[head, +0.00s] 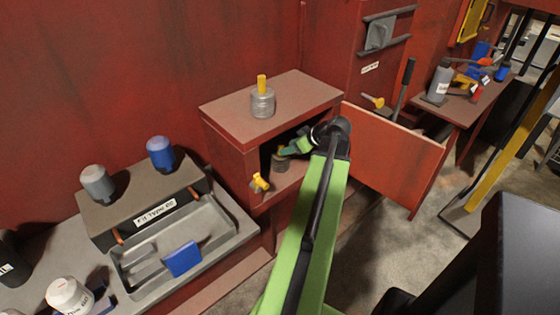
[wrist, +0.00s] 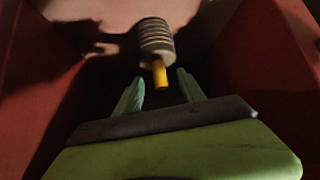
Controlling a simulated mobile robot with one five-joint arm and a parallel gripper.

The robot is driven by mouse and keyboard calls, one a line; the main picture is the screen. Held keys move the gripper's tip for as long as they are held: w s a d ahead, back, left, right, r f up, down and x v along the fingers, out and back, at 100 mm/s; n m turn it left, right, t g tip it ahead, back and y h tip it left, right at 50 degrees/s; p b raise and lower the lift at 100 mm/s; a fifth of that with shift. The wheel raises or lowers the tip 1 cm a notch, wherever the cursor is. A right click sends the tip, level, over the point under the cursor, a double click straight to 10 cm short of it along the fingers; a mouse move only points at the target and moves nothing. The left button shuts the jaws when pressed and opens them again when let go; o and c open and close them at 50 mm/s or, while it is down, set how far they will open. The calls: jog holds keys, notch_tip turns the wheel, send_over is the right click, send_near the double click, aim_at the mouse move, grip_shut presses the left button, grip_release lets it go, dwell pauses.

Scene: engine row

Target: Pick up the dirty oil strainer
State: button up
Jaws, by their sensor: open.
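The dirty oil strainer (wrist: 157,42) is a dark ribbed cylinder with a yellow stub handle. It stands inside the open red cabinet (head: 228,150). In the head view the strainer (head: 281,162) shows small and dark in the opening, partly covered by my gripper (head: 287,150). My gripper reaches into the cabinet. In the wrist view my gripper (wrist: 160,80) is open, with one finger on each side of the yellow handle's end. I cannot tell whether either finger touches it.
A cleaner, grey strainer (head: 262,103) with a yellow handle stands on the cabinet top. The cabinet door (head: 395,150) is swung open to the right. Cabinet walls lie close on both sides of my gripper. A grey bench tray (head: 210,235) is at the left.

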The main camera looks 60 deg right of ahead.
aim_at(276, 151)
jog(key=shift+w+d, duration=0.15)
jog(key=shift+w, duration=0.55)
jog(key=shift+w+d, duration=0.15)
jog(key=shift+w, duration=0.5)
jog(key=b+x, duration=0.3)
jog(key=x, duration=0.2)
jog(key=shift+f+b, duration=0.1)
jog(key=shift+b, duration=0.2)
jog(key=shift+w+f, duration=0.1)
jog(key=shift+w, duration=0.2)
grip_shut()
